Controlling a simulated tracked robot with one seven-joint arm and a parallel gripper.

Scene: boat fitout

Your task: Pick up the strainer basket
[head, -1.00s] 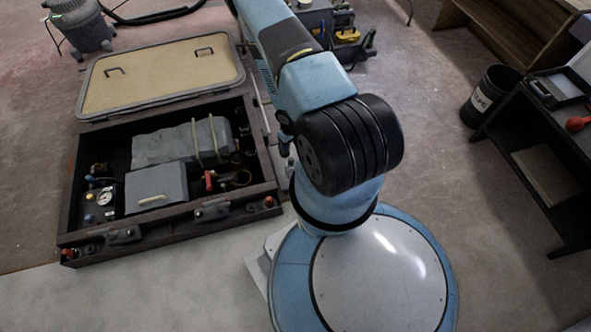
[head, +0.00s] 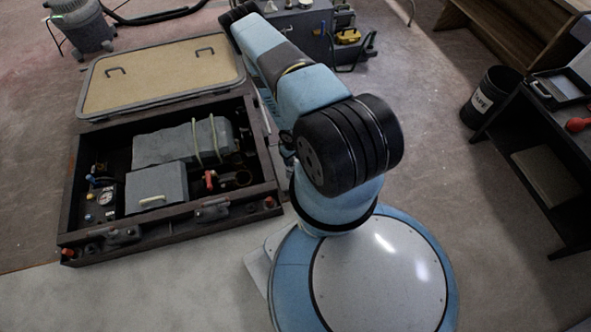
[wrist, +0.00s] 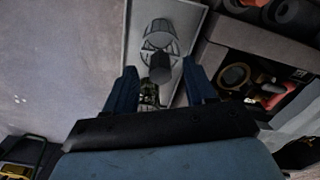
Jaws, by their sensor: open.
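In the wrist view, a grey mesh shape that looks like the strainer basket (wrist: 160,36) lies on a pale grey tray (wrist: 192,22). A dark cylinder (wrist: 160,68) is just below it in the picture; I cannot tell whether the two are joined. My gripper (wrist: 158,72) is open, with one blue finger on each side of the cylinder and the mesh shape beyond the fingertips. A small greenish part shows low between the fingers. The distance to the basket is hard to judge. In the head view I cannot make out my gripper or the basket.
An open dark locker (head: 72,215) with grey boxes and red-handled fittings is left of my arm; its tan lid (head: 160,75) lies behind. Its edge is right of the tray in the wrist view. A black bin (head: 490,95) and dark shelf (head: 510,165) stand right.

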